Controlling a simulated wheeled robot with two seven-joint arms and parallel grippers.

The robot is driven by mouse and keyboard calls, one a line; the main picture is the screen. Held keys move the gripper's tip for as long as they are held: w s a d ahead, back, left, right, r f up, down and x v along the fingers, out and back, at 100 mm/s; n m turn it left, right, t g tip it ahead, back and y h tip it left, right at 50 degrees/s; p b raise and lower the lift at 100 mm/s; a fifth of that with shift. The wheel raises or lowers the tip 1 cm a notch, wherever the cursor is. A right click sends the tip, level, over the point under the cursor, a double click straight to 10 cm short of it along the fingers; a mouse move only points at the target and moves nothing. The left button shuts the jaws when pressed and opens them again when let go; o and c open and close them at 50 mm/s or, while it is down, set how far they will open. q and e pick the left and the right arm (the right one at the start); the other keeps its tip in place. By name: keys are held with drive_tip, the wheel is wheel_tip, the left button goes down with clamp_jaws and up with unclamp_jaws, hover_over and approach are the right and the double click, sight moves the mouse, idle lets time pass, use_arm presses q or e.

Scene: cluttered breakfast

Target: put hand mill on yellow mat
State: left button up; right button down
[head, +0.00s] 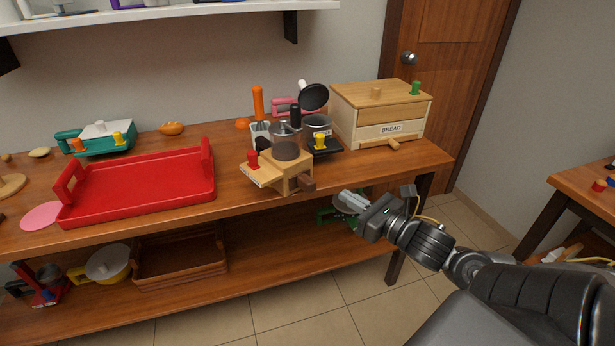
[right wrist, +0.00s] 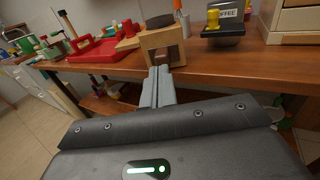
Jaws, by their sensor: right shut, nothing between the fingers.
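The hand mill (head: 298,182) is a small wooden box with a grey top and a red knob at its left. It stands upright near the front edge of the wooden table. It also shows in the right wrist view (right wrist: 154,40), just beyond the fingertips. My right gripper (head: 344,197) is shut and empty, to the right of the mill and in front of the table edge, apart from it. Its fingers also show in the right wrist view (right wrist: 160,72), pointing toward the mill. No yellow mat shows in either view. My left gripper is not in view.
A red tray (head: 140,203) lies left of the mill, with a pink disc (head: 41,216) beside it. A black coffee holder (head: 325,147) and utensils crowd behind the mill. A wooden bread box (head: 360,112) stands at the right. A shelf (head: 250,278) runs below.

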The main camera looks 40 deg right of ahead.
approach(299, 168)
drive_tip(key=w, duration=0.3)
drive_tip(key=w+p, duration=0.1)
drive_tip(key=w, duration=0.1)
drive_tip(key=shift+a, duration=0.25)
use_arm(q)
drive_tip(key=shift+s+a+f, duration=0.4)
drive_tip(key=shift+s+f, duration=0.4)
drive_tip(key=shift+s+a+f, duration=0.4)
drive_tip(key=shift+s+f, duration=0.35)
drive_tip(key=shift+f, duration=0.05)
use_arm(e)
drive_tip(key=shift+w+a, duration=0.15)
drive_tip(key=shift+w, duration=0.75)
